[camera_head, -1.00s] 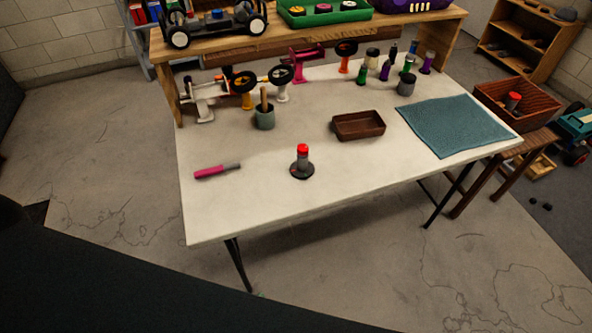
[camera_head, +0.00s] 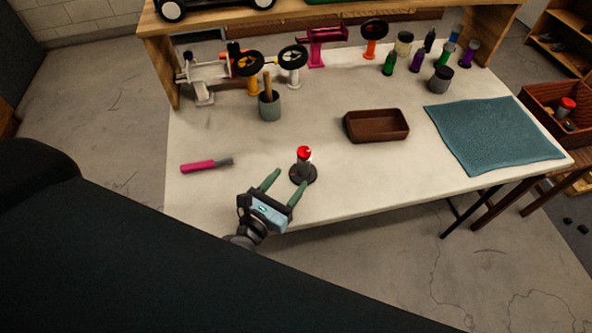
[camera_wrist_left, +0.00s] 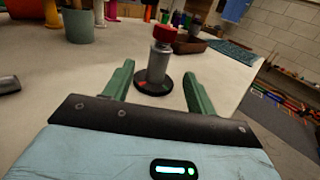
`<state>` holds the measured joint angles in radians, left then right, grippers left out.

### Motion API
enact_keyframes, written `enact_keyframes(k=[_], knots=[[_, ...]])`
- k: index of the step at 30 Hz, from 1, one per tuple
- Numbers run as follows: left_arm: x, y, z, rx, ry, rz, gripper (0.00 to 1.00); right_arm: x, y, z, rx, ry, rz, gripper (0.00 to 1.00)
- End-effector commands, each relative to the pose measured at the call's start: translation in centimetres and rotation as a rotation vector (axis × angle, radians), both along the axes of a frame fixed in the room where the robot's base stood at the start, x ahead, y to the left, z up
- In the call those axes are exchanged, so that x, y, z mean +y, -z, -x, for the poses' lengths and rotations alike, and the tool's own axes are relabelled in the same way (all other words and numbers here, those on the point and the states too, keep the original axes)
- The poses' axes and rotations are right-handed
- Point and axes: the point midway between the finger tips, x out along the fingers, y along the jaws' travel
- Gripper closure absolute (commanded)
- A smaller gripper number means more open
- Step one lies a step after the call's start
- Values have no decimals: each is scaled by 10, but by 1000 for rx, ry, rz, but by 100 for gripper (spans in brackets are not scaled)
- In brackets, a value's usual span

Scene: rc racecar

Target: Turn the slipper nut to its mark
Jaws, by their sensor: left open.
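The slipper nut appears as a red cap (camera_head: 303,152) on top of a grey post, which stands upright on a round dark base (camera_head: 309,175) near the front of the table. In the left wrist view the red cap (camera_wrist_left: 165,33), grey post (camera_wrist_left: 158,62) and dark base (camera_wrist_left: 150,86) show, with a small red mark on the base's left side. My left gripper (camera_head: 287,182) is open just in front of the post, its green fingers spread and empty. In the left wrist view the post stands beyond and between the fingertips (camera_wrist_left: 158,72). My right gripper is not in view.
A pink-handled tool (camera_head: 205,165) lies left on the white table (camera_head: 340,185). A grey-green pot (camera_head: 269,107), a brown tray (camera_head: 377,126), a teal mat (camera_head: 490,135) and several bottles stand farther back. The tabletop around the post is mostly clear.

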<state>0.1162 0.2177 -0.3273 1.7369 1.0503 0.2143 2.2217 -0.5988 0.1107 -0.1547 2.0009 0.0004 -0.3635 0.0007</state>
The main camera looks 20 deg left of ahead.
Motion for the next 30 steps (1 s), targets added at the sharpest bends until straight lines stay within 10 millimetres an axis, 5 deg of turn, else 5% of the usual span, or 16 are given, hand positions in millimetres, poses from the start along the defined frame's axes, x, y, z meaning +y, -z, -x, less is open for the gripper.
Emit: enact_keyframes(k=[11,30], knots=[[-1,-2,-7,-3,-1,8,43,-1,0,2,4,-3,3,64],[-14,-1,-76,-1,0,5,43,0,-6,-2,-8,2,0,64]])
